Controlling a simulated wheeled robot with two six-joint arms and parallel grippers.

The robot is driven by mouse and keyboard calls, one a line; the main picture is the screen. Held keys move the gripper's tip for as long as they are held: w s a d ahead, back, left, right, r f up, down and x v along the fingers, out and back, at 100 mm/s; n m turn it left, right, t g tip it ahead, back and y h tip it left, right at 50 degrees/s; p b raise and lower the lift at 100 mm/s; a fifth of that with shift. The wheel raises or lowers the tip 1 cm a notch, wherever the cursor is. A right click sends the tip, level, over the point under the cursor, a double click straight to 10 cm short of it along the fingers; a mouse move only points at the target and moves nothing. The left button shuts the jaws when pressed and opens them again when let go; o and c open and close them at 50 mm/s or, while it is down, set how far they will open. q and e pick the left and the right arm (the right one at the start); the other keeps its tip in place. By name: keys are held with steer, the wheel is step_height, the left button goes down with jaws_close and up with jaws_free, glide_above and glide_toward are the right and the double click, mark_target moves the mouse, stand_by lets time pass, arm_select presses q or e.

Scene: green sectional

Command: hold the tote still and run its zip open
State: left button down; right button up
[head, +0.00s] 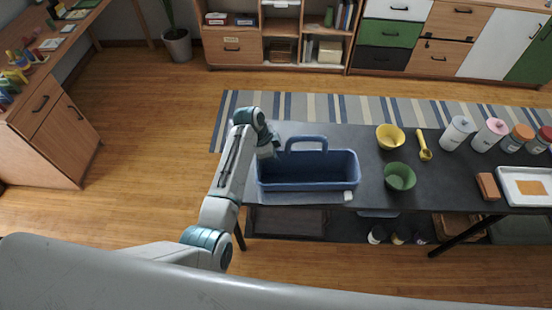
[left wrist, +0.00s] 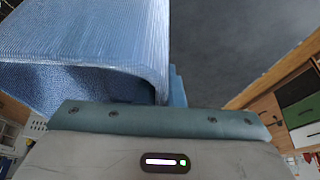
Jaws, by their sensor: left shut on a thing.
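The blue tote (head: 308,185) sits on the left part of the dark table, its handle standing up at the back. Its top looks open, and I see into its dark inside. A small white piece (head: 348,196) shows at its front right corner; I cannot tell whether it is a zip pull. My left gripper (head: 270,152) is at the tote's back left corner, shut on the tote. In the left wrist view, the tote's ribbed blue wall (left wrist: 85,45) fills the upper left, right by the gripper. The fingertips are hidden there. My right gripper is not in view.
Right of the tote on the table (head: 440,183) are a yellow bowl (head: 390,137), a green bowl (head: 399,177), a yellow scoop (head: 424,146), several jars, a brown block (head: 488,186) and a white tray (head: 505,197). Bare tabletop lies between the green bowl and the block.

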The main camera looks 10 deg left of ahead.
arm_select(q)
steer(key=w+a+b, duration=0.3)
steer(key=w+b, duration=0.8)
steer(key=w, duration=0.3)
steer(key=shift+w+a+b, duration=0.2)
steer(key=shift+a+b, duration=0.15)
steer(key=shift+a, duration=0.05)
stand_by(0.9)
steer(key=shift+f, duration=0.25)
steer(key=shift+f+b, duration=1.65)
steer(key=shift+f, duration=0.7)
stand_by(0.5)
